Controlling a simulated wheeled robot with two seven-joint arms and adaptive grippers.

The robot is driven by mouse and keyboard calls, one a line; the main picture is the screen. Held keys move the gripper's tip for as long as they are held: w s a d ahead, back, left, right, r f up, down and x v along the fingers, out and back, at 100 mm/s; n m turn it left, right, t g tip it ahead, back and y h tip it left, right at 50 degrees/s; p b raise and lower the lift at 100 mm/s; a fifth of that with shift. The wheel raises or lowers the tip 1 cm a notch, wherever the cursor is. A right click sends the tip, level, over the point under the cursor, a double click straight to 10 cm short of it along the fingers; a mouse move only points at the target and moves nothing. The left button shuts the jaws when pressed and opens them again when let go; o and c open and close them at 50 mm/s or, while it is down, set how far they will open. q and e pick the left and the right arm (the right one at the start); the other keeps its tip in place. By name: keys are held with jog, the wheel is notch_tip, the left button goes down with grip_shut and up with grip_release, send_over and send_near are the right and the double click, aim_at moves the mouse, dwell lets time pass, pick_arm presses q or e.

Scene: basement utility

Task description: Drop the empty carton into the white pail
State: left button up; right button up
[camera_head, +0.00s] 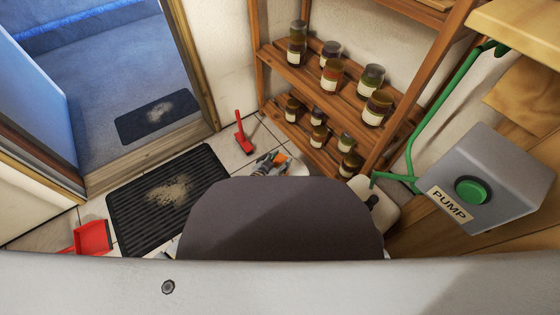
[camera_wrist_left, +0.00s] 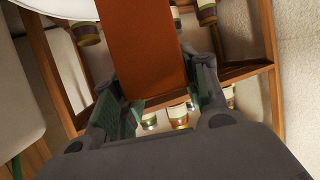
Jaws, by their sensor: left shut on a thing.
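The orange-brown carton (camera_wrist_left: 142,45) is between the fingers of my left gripper (camera_wrist_left: 160,100) in the left wrist view, and the gripper is shut on it. In the head view, the left gripper (camera_head: 266,164) shows small beyond my own body, with an orange bit of the carton (camera_head: 281,157) at its tip. A white round shape, seemingly the white pail (camera_head: 299,168), shows just right of the carton, mostly hidden by my body. A white curved edge, likely the pail's rim (camera_wrist_left: 58,8), is at the top left of the wrist view. My right gripper is not in view.
A wooden shelf (camera_head: 300,75) with several jars stands behind. A grey pump box (camera_head: 490,185) with a green hose (camera_head: 416,140) is at right, near a pale canister (camera_head: 376,208). A red brush (camera_head: 242,135), black mat (camera_head: 165,200) and red dustpan (camera_head: 92,237) lie on the floor.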

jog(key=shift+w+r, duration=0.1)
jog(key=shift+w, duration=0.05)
pick_arm(q)
jog(key=o, duration=1.1)
jog(key=shift+v, duration=1)
jog(key=v, duration=1)
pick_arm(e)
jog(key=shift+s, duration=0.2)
